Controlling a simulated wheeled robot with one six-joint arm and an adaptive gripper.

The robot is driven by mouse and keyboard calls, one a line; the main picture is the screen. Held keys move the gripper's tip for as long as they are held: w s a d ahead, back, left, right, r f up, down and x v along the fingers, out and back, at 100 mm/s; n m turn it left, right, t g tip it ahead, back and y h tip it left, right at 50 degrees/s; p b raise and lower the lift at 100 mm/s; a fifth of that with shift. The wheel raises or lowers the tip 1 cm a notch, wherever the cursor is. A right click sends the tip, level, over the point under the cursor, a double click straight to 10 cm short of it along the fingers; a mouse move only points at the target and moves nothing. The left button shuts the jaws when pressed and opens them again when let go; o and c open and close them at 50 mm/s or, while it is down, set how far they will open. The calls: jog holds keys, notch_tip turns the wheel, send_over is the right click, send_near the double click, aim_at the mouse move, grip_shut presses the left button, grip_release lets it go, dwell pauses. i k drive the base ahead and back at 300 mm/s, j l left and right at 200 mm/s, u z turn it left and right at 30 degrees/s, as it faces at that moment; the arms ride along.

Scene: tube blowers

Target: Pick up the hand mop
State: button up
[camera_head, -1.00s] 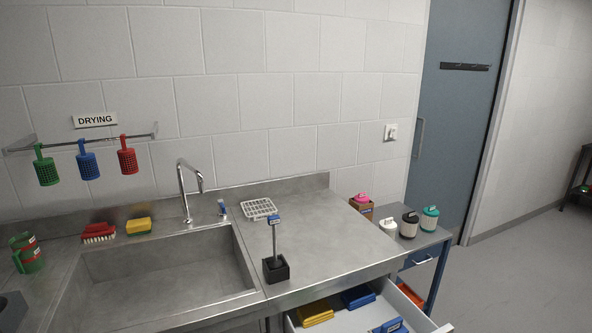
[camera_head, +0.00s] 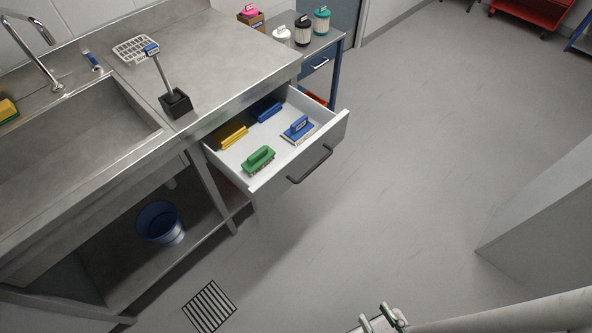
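Which object is the hand mop is not certain from this view. A long-handled tool (camera_head: 164,76) with a blue label at its top stands upright in a black square block (camera_head: 177,104) on the steel counter. In the open drawer (camera_head: 238,162) lies a blue-handled tool with a white base (camera_head: 298,129). A green brush (camera_head: 259,160), a yellow tool (camera_head: 233,136) and another blue tool (camera_head: 267,109) lie there too. My gripper (camera_head: 381,318) appears partly at the bottom edge, well away from the drawer and counter. Its opening cannot be made out.
The sink (camera_head: 85,128) is at the left, with a white rack (camera_head: 134,47) behind it on the counter. A blue bucket (camera_head: 161,223) stands on the lower shelf. The drawer juts out over the floor. The grey floor (camera_head: 400,170) to the right is largely clear.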

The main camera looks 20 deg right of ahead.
aim_at(298, 131)
jog(key=u, duration=2.65)
jog(key=z, duration=2.85)
jog(key=i+j+u, duration=0.15)
jog(key=i, duration=0.25)
